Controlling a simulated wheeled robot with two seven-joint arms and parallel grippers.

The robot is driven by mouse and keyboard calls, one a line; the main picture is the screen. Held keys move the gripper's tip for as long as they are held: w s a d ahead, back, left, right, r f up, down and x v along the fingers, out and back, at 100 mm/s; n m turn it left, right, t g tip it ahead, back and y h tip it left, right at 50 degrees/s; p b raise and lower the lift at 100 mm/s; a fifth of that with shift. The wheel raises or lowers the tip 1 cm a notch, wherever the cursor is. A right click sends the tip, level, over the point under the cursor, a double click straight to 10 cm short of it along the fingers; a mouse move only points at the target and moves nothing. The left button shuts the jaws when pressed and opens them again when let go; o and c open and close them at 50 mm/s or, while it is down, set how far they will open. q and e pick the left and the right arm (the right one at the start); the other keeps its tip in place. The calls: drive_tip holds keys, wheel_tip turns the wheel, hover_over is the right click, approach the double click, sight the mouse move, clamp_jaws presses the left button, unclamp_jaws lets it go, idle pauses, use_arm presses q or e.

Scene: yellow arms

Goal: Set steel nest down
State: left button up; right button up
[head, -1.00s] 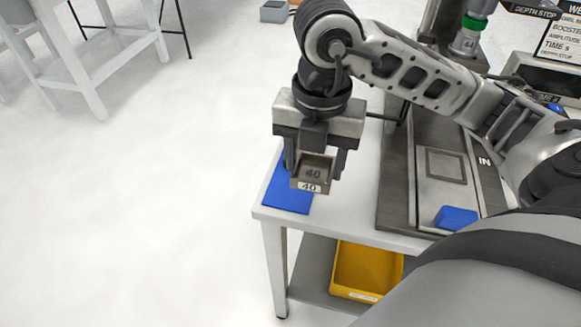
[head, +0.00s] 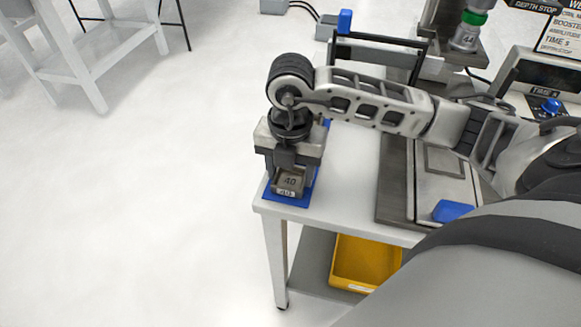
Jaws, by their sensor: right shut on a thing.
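The steel nest (head: 287,193), a small grey metal block with a recess and the label 40, is at the left front corner of the white table. It is at the blue mat (head: 303,200), low over it or touching it; I cannot tell which. My right gripper (head: 289,176) points down and is shut on the nest, with its fingers on both sides. The gripper hides much of the mat and the back of the nest. My left gripper is not in view.
The white table (head: 345,218) has bare room right of the mat. A grey machine base with a blue block (head: 452,211) stands further right. A yellow bin (head: 364,262) sits on the shelf below. A press with a green ring (head: 474,18) stands at the back right.

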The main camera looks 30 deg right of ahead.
sight(291, 181)
drive_tip(key=shift+f, duration=0.1)
drive_tip(key=o, duration=1.2)
drive_tip(key=shift+r, duration=0.6)
wheel_tip(291, 181, up, 11)
drive_tip(key=shift+r, duration=0.1)
